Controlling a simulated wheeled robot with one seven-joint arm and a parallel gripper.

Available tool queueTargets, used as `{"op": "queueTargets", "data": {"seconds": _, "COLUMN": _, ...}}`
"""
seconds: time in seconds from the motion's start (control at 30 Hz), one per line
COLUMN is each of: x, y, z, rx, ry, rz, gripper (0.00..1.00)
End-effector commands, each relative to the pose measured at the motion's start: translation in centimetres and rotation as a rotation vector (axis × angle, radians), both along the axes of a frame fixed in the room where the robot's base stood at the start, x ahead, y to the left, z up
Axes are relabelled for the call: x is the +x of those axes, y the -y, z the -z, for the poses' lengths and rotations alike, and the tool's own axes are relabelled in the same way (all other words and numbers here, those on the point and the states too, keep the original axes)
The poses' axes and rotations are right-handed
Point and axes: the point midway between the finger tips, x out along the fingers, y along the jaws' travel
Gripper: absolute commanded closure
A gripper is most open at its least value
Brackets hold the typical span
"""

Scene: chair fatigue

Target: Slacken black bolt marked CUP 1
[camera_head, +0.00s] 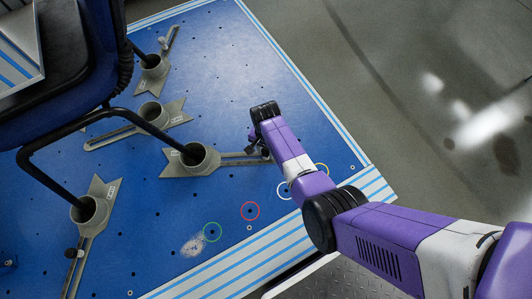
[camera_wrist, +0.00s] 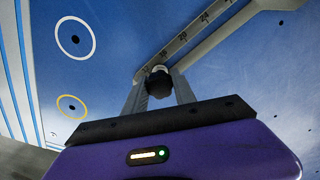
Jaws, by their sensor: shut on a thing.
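In the head view my gripper (camera_head: 259,148) points down at the right end of a grey slotted bracket (camera_head: 230,160). The bracket carries a round cup (camera_head: 198,158) with a chair leg standing in it. In the wrist view a black bolt (camera_wrist: 159,83) sits between the two fingers of my gripper (camera_wrist: 160,92), at the end of the bracket's arm with a number scale (camera_wrist: 182,38). The fingers are shut on the bolt. In the head view my arm mostly hides this bolt. The label on the bracket is too small to read.
A blue chair (camera_head: 80,50) stands over the blue plate (camera_head: 225,60), its legs in several cups. Another black bolt (camera_head: 72,253) is at lower left. Green (camera_head: 212,232), red (camera_head: 250,211) and white (camera_head: 286,190) rings mark the plate. The plate's upper right is clear.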

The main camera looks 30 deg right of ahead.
Motion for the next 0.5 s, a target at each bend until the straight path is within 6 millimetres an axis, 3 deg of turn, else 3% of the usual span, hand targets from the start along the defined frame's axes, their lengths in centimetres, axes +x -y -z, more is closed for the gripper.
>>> {"op": "queueTargets", "data": {"seconds": 0.5, "x": -0.07, "y": 0.02, "z": -0.03, "rx": 0.000, "ry": -0.001, "rz": -0.145, "gripper": 1.00}}
